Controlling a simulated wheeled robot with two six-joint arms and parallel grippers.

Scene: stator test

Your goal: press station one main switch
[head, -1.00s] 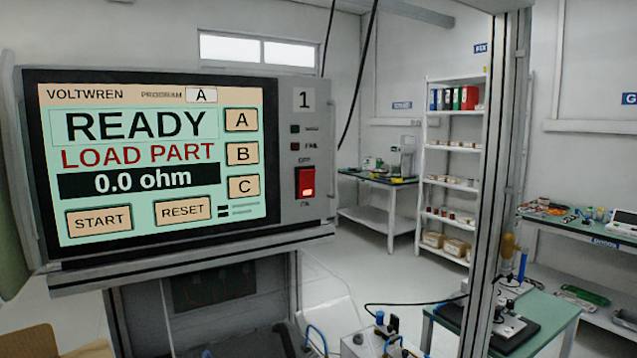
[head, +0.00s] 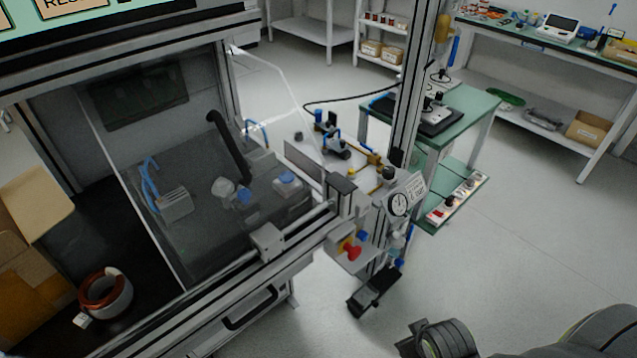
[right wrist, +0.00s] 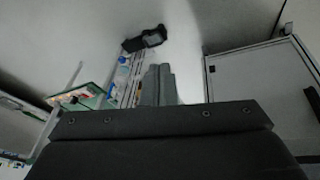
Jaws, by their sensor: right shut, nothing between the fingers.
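Only the bottom edge of the station one screen (head: 130,7) shows at the top left of the head view. The main switch beside that screen is out of view now. The station's test bay (head: 200,215) with its clear guard is below it. My right gripper (right wrist: 157,72) is shut and empty in the right wrist view, its fingers pointing out over the floor, with no switch near them. Part of my right arm shows at the bottom right of the head view. My left gripper is not in view.
A red stop knob (head: 350,251) and a pressure gauge (head: 399,204) sit at the station's front right corner. A copper-wound stator (head: 105,293) lies on the black surface at the lower left. A green side table (head: 475,105) stands behind. The floor at right is clear.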

